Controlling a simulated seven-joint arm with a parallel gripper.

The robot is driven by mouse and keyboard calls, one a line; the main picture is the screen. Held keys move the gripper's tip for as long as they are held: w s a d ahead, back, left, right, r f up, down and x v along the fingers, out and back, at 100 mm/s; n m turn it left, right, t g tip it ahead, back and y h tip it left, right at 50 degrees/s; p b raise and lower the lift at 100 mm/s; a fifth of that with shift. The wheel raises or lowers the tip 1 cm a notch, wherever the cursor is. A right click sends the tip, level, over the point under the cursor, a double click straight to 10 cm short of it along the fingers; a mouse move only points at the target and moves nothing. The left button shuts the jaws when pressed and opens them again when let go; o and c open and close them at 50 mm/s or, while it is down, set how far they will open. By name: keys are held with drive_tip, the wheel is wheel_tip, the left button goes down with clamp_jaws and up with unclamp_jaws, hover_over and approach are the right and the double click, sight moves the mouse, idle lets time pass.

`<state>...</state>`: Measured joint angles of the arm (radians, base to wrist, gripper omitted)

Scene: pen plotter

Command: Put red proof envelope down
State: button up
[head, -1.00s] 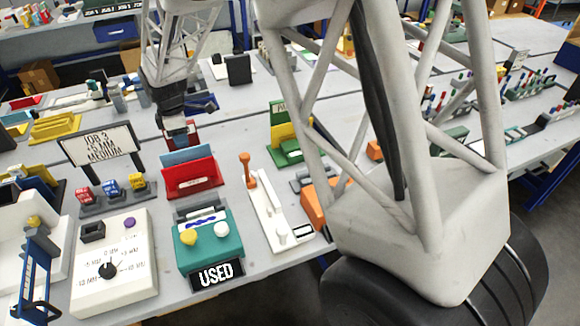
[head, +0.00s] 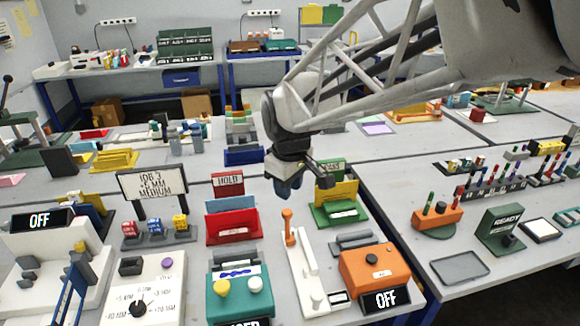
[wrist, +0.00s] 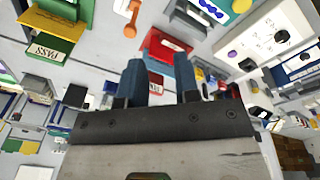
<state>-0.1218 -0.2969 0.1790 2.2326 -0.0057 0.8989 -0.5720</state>
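My gripper (head: 287,188) hangs in the air above the bench, right of the red HOLD sign (head: 228,184). In the wrist view its two blue-grey fingers (wrist: 161,80) stand apart with nothing held between them. A red holder (head: 232,227) with a white label stands in front of the sign, with a blue panel (head: 230,205) upright at its back. The red holder also shows beyond the fingertips in the wrist view (wrist: 160,48). I cannot tell a separate red envelope from the red holder.
A green PASS holder (head: 338,216) with a yellow panel stands right of my gripper. A white device with an orange lever (head: 289,228) and a teal box (head: 216,305) stand in front. An orange box (head: 375,268) sits front right.

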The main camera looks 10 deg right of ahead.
drive_tip(key=s+d+m, duration=0.3)
drive_tip(key=s+m, duration=0.1)
drive_tip(key=s, duration=0.5)
drive_tip(key=s+d+m+t, duration=0.1)
drive_tip(key=s+d+m, duration=0.2)
drive_tip(key=s, duration=0.7)
drive_tip(key=shift+s+d+r+m, duration=0.15)
drive_tip(key=shift+r+m, duration=0.2)
drive_tip(key=shift+m, duration=0.25)
